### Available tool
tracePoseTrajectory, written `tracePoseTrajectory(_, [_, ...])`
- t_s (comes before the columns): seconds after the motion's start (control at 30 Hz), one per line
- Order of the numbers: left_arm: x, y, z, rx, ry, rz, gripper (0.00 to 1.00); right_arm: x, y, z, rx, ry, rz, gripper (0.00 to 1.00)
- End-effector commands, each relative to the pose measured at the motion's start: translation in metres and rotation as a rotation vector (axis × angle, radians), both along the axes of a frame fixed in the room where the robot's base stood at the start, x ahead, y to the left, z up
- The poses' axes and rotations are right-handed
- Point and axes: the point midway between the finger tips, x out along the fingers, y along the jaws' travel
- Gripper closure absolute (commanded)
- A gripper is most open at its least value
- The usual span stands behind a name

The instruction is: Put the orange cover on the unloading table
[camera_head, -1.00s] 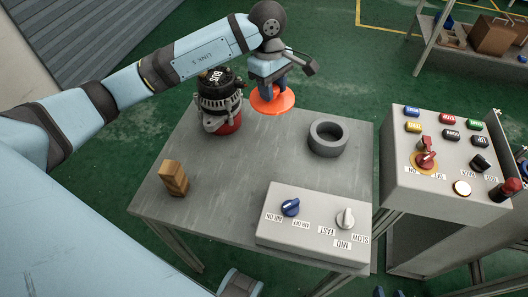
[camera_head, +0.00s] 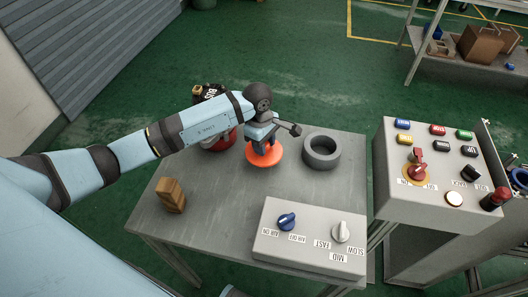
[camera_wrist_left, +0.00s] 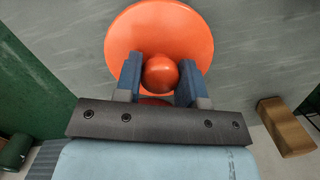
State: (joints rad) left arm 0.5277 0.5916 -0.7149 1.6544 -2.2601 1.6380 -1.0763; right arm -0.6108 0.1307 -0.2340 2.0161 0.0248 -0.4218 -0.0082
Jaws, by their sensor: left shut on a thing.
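My left gripper (camera_head: 264,147) is shut on the round knob of the orange cover (camera_head: 263,158), a flat disc. The cover is level over the grey table (camera_head: 220,205), between the alternator and a grey ring. Whether it touches the tabletop I cannot tell. In the left wrist view the two blue fingers of my left gripper (camera_wrist_left: 160,80) sit either side of the knob, with the orange cover's disc (camera_wrist_left: 150,25) spread beyond them. The alternator (camera_head: 216,138), black on top with a red base, is partly hidden behind my left arm. My right gripper is not in view.
The grey ring (camera_head: 321,152) lies right of the cover. A wooden block (camera_head: 170,195) stands at the table's left. A control box (camera_head: 310,235) fills the front right. A button panel (camera_head: 435,170) stands right of the table. The table's middle is clear.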

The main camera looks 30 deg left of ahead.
Motion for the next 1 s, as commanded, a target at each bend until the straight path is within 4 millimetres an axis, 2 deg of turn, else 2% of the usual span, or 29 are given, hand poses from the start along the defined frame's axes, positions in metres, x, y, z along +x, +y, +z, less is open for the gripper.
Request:
tracePoseTrajectory(0.3, [0.0,0.0,-0.04,-0.001,0.002,0.002,0.87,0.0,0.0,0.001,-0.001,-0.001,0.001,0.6])
tracePoseTrajectory(0.67, [0.0,0.0,-0.046,0.001,0.0,0.0,0.87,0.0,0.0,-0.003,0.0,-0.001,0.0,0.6])
tracePoseTrajectory(0.7, [0.0,0.0,-0.046,0.0,0.0,0.0,0.61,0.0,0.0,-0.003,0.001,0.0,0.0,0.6])
tracePoseTrajectory(0.8, [0.0,0.0,-0.045,0.0,0.001,0.0,0.38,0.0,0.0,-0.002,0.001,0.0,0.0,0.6])
tracePoseTrajectory(1.0, [0.0,0.0,-0.044,0.0,0.001,0.0,0.38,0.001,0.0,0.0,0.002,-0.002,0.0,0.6])
